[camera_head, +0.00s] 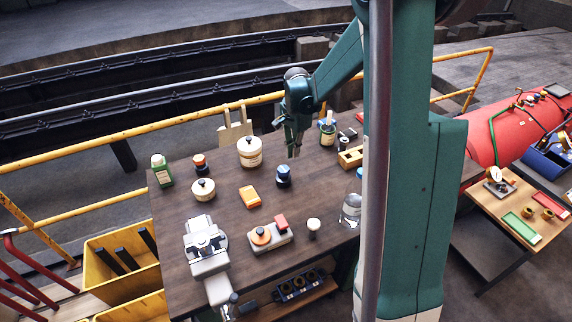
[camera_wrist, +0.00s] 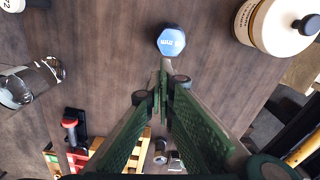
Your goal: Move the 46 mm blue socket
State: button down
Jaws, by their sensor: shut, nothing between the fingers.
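The blue socket (camera_head: 284,178) stands upright on the dark wooden table, right of an orange block. Its light blue top with white lettering faces my camera in the wrist view (camera_wrist: 171,40). My gripper (camera_head: 294,153) hangs above the table just beyond the socket. In the wrist view my gripper (camera_wrist: 163,76) has its green fingers together at the tips, with nothing between them. The fingertips point toward the socket, which appears just past them and is not held.
A cream jar (camera_head: 250,153) stands left of my gripper. The orange block (camera_head: 250,197) lies left of the socket. A slotted wooden block (camera_head: 350,158) and a clear glass jar (camera_head: 350,211) are to the right. A vise (camera_head: 205,252) is at the front left.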

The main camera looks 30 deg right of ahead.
jog(key=w+f+n+b, duration=0.1)
jog(key=w+f+n, duration=0.1)
jog(key=w+n, duration=0.8)
jog(key=shift+w+d+f+n, duration=0.2)
jog(key=shift+f+n, duration=0.15)
jog(key=shift+n, duration=0.25)
notch_tip(320, 180, down, 10)
jog(key=shift+r, duration=0.2)
jog(key=shift+s+a+f, duration=0.1)
jog(key=shift+s+f, duration=0.05)
jog(key=shift+f, duration=0.1)
jog(key=shift+s+a+r, duration=0.1)
jog(key=shift+s+a, duration=0.25)
jog(key=shift+s, duration=0.45)
jog(key=shift+s+a, duration=0.35)
jog(key=shift+s, duration=0.55)
jog(key=shift+s+a, duration=0.1)
